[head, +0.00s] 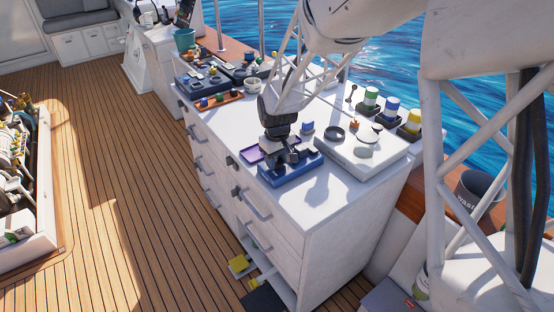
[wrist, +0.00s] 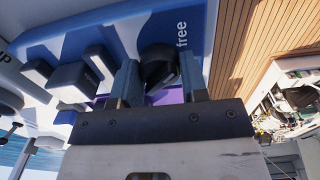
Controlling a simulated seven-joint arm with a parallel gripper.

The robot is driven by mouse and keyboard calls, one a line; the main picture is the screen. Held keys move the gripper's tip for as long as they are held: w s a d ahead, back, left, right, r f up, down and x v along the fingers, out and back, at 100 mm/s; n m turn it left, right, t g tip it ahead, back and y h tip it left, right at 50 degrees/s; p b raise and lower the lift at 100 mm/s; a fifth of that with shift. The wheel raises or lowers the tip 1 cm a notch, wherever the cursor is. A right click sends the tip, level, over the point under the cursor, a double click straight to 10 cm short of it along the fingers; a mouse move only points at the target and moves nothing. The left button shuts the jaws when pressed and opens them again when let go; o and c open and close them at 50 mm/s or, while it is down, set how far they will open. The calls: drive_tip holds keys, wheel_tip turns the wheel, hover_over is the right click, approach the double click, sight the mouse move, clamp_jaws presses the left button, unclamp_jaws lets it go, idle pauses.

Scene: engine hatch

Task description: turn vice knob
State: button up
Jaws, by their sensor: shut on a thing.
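The vice stands on a blue base (head: 291,172) on the white cabinet top. The base also shows in the wrist view, with the word "free" printed on it (wrist: 182,34). Dark vice blocks (wrist: 75,80) lie left of my fingers there. A round black knob (wrist: 157,62) sits between my fingertips. My gripper (wrist: 160,72) is shut on this knob, which it partly hides. In the head view my dark gripper (head: 277,132) points down over the vice and covers part of it; the knob cannot be made out there.
A purple tray (head: 252,155) lies left of the vice. A white board (head: 362,152) with a dark ring and a spoon is to the right, with several colour-banded cans (head: 391,106) behind it. Blue trays of small parts (head: 213,80) stand at the back left. The front cabinet top is clear.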

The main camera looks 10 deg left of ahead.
drive_tip(key=m, duration=0.4)
drive_tip(key=shift+m, duration=0.3)
drive_tip(key=m, duration=0.4)
drive_tip(key=shift+m, duration=0.3)
drive_tip(key=m, duration=0.4)
drive_tip(key=shift+m, duration=2.3)
drive_tip(key=o, duration=0.9)
drive_tip(key=shift+r, duration=0.1)
